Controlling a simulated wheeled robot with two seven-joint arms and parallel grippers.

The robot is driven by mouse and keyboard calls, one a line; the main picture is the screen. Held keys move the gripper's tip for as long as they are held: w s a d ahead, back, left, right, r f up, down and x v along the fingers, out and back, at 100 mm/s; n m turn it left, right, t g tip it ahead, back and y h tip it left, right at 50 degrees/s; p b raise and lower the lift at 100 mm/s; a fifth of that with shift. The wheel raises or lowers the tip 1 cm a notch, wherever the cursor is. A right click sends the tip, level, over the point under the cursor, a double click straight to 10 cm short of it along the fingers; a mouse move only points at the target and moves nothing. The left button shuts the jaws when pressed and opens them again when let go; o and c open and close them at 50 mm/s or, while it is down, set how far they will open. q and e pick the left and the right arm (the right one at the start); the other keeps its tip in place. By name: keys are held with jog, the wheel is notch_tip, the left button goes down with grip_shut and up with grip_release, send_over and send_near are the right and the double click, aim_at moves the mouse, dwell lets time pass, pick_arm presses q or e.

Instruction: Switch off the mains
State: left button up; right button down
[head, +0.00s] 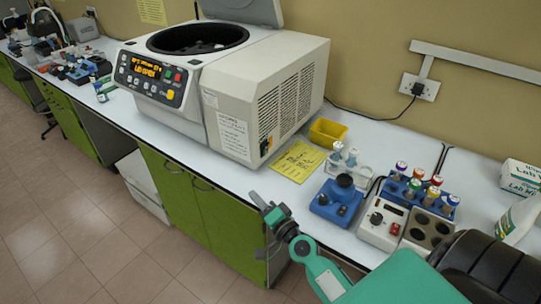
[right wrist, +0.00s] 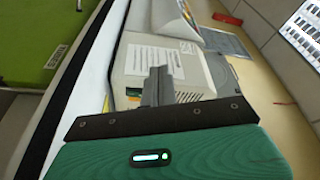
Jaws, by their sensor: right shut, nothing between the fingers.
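The centrifuge (head: 290,85) is a large beige box with its lid raised and a lit orange display (head: 145,68). On the lower part of its right side is a small dark panel with a green and orange part (head: 265,146), which looks like the mains switch. It also shows in the right wrist view (right wrist: 133,93), just left of my fingers. I cannot tell the switch's position. My right gripper (head: 258,201) is shut and empty, in front of the bench edge, below and apart from that panel. Its closed fingers (right wrist: 156,86) point toward the centrifuge side. My left gripper is not in view.
A yellow sheet (head: 298,161) and a yellow tray (head: 327,132) lie right of the centrifuge. A blue device (head: 336,202), a tube rack (head: 420,197) and a heater block (head: 382,224) stand farther right. A wall socket (head: 420,87) holds a black plug.

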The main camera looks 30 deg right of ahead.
jog(key=d+m+h, duration=0.3)
jog(key=w+d+f+m+h, duration=0.1)
jog(key=d+m+h, duration=0.2)
jog(key=d, duration=0.1)
jog(key=w+d+f+m+h, duration=0.1)
jog(key=d+m+h, duration=0.2)
jog(key=d+m, duration=0.1)
jog(key=shift+w+f+g, duration=0.1)
jog(key=shift+w+g, duration=0.05)
jog(key=shift+g, duration=0.25)
jog(key=shift+d+f+m+g+h, duration=0.2)
jog(key=shift+d+m+g+h, duration=0.1)
jog(key=shift+d+m+h, duration=0.15)
send_near(268, 146)
jog(key=d, duration=0.2)
jog(key=w+d, duration=0.1)
jog(key=shift+w+d+p, duration=0.1)
jog(key=shift+d+p, duration=0.3)
jog(key=w, duration=0.3)
jog(key=shift+w+a+r, duration=0.1)
jog(key=shift+a, duration=0.3)
jog(key=shift+w+a, duration=0.25)
jog(key=shift+w, duration=0.25)
jog(key=shift+r, duration=0.1)
